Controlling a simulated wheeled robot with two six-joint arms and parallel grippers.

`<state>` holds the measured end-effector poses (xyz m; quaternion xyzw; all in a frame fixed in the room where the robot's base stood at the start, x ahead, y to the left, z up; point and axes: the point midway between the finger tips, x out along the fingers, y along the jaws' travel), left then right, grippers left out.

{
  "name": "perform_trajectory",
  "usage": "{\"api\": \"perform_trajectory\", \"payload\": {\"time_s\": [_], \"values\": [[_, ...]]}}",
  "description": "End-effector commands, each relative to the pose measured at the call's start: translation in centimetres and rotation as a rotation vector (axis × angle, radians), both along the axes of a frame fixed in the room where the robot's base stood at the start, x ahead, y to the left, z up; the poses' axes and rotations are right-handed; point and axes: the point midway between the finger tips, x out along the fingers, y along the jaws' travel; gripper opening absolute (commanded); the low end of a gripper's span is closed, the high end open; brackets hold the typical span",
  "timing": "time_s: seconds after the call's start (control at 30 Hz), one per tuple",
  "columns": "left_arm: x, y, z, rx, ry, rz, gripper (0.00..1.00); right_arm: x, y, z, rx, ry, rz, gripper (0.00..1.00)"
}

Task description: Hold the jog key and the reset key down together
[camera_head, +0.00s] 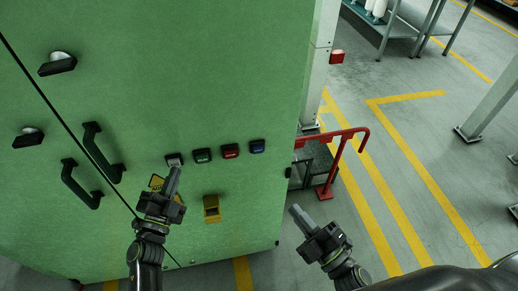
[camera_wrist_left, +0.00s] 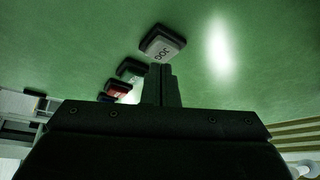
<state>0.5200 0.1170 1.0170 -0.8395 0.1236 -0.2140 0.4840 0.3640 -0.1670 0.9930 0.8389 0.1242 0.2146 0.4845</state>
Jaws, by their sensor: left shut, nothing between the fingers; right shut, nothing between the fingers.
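The jog key (camera_head: 174,159) is a pale key in a dark frame on the green cabinet front, at the left end of a row. In the left wrist view its "JOG" label (camera_wrist_left: 167,46) is readable. To its right are a green key (camera_head: 203,155), a red key (camera_head: 230,151) and a blue key (camera_head: 257,146). Their labels are unreadable, so I cannot tell which is reset. My left gripper (camera_head: 176,170) is shut, its tips at the jog key's lower edge; contact cannot be told. My right gripper (camera_head: 295,208) is shut and empty, below and right of the blue key, apart from the cabinet.
Black handles (camera_head: 103,152) and latches stand out at the cabinet's left. A yellow box (camera_head: 211,208) sits below the keys, and a warning sign (camera_head: 157,182) is partly behind my left gripper. A red rail (camera_head: 345,142) stands beyond the cabinet's right edge. Open floor lies right.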

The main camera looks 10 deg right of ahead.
Motion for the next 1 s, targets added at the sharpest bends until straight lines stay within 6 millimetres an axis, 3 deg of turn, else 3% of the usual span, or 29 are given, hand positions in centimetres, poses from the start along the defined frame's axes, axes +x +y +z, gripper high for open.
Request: {"api": "perform_trajectory", "payload": {"time_s": [0.7, 1.0], "values": [[-4.4, 0.0, 0.0, 0.000, 0.001, 0.000, 0.00, 0.0, 0.0, 1.6, 0.000, 0.000, 0.000, 0.00], [-5.0, 0.0, 0.0, 0.000, 0.000, 0.000, 0.00, 0.0, 0.0, 1.7, 0.000, 0.000, 0.000, 0.00]]}}
